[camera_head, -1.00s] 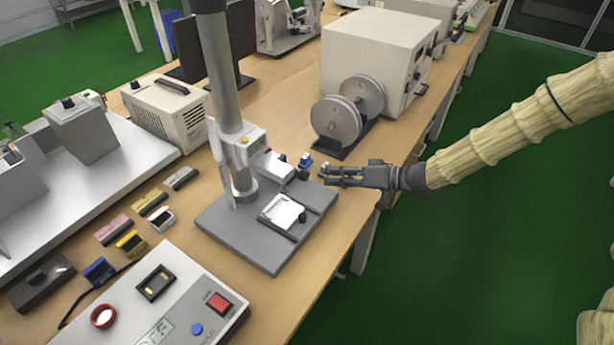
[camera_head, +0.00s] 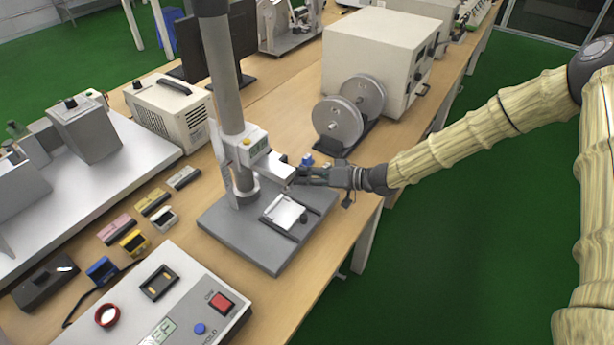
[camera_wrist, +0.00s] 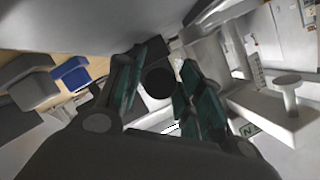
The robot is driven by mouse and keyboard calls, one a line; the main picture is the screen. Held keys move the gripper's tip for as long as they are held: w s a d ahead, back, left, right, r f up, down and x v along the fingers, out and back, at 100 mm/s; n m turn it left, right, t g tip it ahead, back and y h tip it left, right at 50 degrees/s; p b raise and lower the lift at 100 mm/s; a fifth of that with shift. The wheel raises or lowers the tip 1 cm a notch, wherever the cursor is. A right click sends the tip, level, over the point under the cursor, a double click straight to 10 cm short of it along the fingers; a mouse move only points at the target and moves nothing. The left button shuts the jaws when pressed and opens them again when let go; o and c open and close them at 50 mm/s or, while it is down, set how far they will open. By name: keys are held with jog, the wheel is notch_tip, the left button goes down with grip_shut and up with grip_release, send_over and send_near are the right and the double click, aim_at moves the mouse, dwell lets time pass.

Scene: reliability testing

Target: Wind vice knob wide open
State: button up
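The small vice (camera_head: 284,211) with a pale top sits on the grey base plate of the test stand. A small dark knob (camera_head: 304,218) shows at its right side. My gripper (camera_head: 297,178) reaches in from the right, its fingertips beside the stand's projecting head and above the vice in the picture. In the wrist view my gripper's fingers (camera_wrist: 158,92) are apart, with a round black knob (camera_wrist: 159,82) seen between them. I cannot tell whether they touch it, or whether it is the vice's knob. The fingers partly hide the head's end.
The stand's column (camera_head: 225,90) and projecting head (camera_head: 270,166) are close to my fingertips. A small blue item (camera_head: 307,160) lies behind my gripper, and a twin-disc device (camera_head: 338,122) stands further back. A control box (camera_head: 175,300) is at the front left.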

jog(key=c, duration=0.7)
jog(key=shift+c, duration=0.2)
